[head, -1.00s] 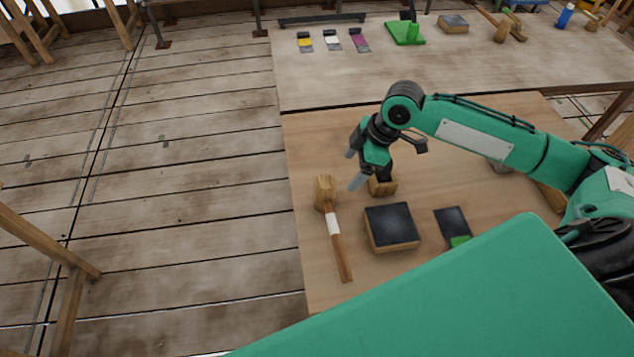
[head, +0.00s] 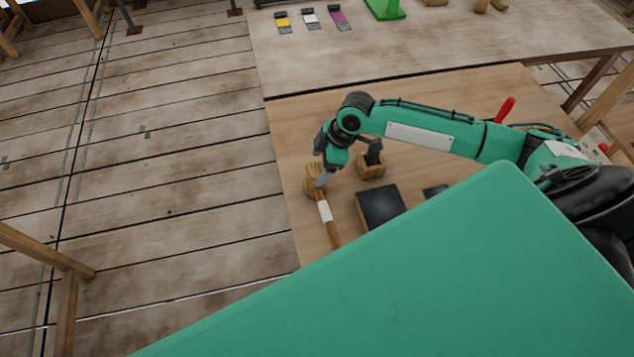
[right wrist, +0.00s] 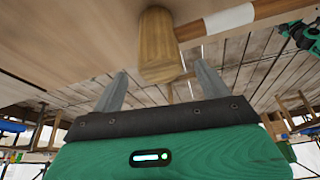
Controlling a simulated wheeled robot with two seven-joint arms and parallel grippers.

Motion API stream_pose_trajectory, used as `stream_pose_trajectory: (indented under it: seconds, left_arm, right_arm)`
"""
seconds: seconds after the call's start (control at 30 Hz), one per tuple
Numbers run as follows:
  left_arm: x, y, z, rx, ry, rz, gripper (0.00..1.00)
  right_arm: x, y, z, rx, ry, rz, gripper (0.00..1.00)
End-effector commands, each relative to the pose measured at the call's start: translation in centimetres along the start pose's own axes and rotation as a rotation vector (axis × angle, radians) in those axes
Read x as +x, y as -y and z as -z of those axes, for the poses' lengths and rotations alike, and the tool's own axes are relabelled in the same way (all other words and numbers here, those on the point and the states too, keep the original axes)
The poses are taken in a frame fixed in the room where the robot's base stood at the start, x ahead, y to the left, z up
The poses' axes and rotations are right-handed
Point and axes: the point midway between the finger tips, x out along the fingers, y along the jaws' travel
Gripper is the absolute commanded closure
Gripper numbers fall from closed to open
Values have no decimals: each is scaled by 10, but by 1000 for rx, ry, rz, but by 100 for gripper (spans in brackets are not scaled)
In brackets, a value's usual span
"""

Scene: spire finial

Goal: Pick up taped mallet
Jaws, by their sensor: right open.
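The taped mallet (head: 325,212) lies near the left edge of the near table, its wooden head away from me and its handle with a white tape band towards me. The handle's near end is hidden behind my green body part. My right gripper (head: 322,180) is open and empty at the mallet's head. In the right wrist view the mallet's wooden head (right wrist: 158,45) shows beyond and between the two spread fingertips (right wrist: 165,80). I cannot tell whether a finger touches it. My left gripper is not in view.
A wooden block with a dark top (head: 381,205) lies right of the mallet. A small wooden holder (head: 371,168) stands behind it, close to my right gripper. A red-handled thing (head: 506,109) is behind my arm. The far table (head: 420,45) holds several coloured items.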

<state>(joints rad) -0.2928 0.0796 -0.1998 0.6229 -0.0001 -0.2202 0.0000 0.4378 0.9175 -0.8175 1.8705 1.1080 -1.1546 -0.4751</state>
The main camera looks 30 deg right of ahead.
Motion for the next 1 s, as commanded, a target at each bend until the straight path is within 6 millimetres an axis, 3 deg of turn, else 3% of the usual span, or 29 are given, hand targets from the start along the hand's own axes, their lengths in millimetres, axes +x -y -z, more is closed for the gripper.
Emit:
stream_pose_trajectory:
  seconds: [0.1,0.3,0.57,0.83,1.0]
  left_arm:
    - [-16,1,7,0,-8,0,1]
    - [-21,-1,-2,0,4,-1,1]
    - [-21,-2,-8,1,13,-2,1]
    - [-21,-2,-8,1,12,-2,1]
    - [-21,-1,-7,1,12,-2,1]
  right_arm:
    - [14,1,0,3,1,4,23]
    - [37,0,-1,1,0,1,23]
    - [40,0,-2,-1,1,0,23]
    - [40,0,-2,0,1,0,76]
    - [39,0,-1,-1,-1,-1,76]
